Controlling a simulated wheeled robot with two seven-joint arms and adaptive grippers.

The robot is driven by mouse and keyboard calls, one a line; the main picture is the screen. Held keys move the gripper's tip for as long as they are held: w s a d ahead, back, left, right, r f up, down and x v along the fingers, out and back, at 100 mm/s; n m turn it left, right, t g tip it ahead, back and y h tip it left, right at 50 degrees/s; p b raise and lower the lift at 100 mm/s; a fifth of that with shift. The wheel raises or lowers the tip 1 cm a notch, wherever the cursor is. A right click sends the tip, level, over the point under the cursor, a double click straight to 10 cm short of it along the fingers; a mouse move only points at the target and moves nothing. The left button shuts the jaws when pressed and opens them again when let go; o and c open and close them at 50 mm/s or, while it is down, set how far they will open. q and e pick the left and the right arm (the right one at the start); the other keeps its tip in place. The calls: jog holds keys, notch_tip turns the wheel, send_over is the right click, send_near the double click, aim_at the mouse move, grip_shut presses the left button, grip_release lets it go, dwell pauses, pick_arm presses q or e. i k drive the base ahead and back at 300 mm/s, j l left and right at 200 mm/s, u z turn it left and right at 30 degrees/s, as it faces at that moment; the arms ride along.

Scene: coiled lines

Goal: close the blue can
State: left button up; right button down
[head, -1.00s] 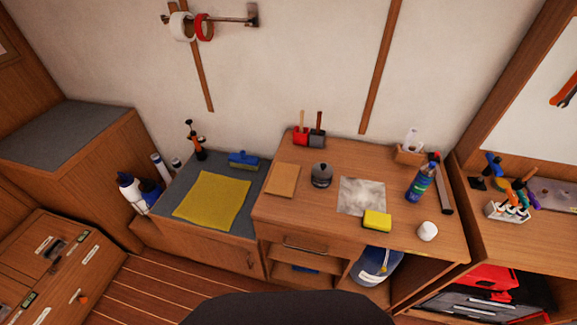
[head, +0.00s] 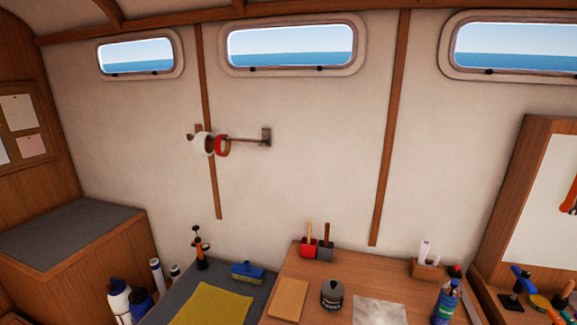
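A blue can (head: 446,302) with a label stands upright at the right of the wooden worktop, cut off by the lower edge of the head view. Its top looks narrow and dark; I cannot tell whether it is open or closed. A dark grey round tin (head: 332,295) stands near the middle of the worktop. Neither of my grippers shows in the head view.
The wooden worktop (head: 387,270) also holds a brown square sheet (head: 289,299), a shiny grey sheet (head: 380,310) and a small wooden box (head: 426,268). Red (head: 308,247) and grey (head: 325,248) holders stand at its back. A yellow cloth (head: 212,305) lies left.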

aim_at(449, 296)
jog(key=z, duration=1.35)
